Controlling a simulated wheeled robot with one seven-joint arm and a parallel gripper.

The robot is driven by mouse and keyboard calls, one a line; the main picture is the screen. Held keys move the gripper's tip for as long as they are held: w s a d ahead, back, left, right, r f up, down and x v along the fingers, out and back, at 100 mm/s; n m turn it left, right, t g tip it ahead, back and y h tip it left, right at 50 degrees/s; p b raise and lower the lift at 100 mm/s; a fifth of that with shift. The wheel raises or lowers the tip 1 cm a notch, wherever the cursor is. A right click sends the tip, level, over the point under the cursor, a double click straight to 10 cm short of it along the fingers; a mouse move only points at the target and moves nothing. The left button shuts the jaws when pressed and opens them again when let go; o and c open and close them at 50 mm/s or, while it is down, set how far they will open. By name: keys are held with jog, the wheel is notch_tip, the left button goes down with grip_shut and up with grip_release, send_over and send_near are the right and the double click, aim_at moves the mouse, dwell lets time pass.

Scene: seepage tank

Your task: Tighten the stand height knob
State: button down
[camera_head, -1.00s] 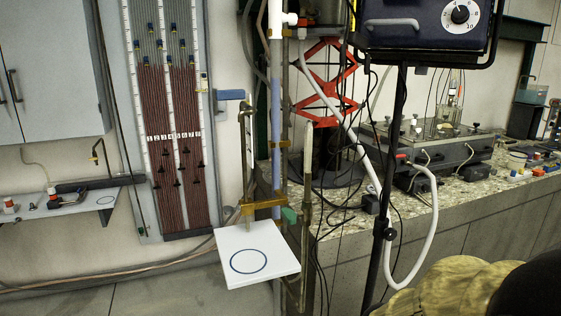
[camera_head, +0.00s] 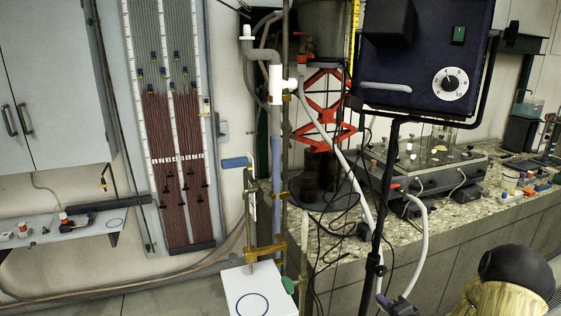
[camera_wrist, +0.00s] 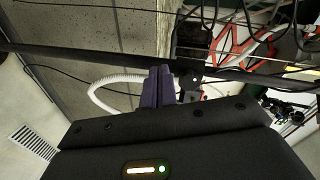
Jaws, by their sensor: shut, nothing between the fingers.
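The stand is a thin black pole (camera_head: 386,200) carrying a dark blue box with a white dial (camera_head: 450,83). Its height knob (camera_head: 381,270) is a small black piece on the lower pole. My gripper (camera_head: 383,299) shows at the bottom edge of the head view, just below the knob. In the wrist view the purple fingers (camera_wrist: 158,80) are shut together and empty. The pole (camera_wrist: 110,58) crosses behind their tips, and the black knob (camera_wrist: 190,82) lies just right of them, apart from the fingers as far as I can tell.
A white hose (camera_head: 424,220) loops beside the pole and passes behind my fingers in the wrist view (camera_wrist: 98,92). Black cables hang near the stone bench (camera_head: 340,235). A white plate with a blue ring (camera_head: 283,297) is left of the stand.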

aim_at(381, 271)
jog(key=s+d+r+m+t+y+p, duration=0.1)
jog(key=d+r+m+t, duration=0.1)
jog(key=shift+s+r+m, duration=0.1)
jog(key=shift+s+m, duration=0.05)
jog(key=shift+m, duration=0.15)
jog(key=shift+a, duration=0.1)
jog(key=x, duration=0.7)
jog(key=shift+b, duration=0.3)
jog(key=shift+d+r, duration=0.25)
jog(key=shift+r, duration=0.05)
dwell(0.6)
jog(key=shift+r+p, duration=0.95)
jog(key=shift+p, duration=0.5)
jog(key=shift+a, duration=0.15)
jog(key=shift+s+a, duration=0.1)
jog(key=shift+a, duration=0.2)
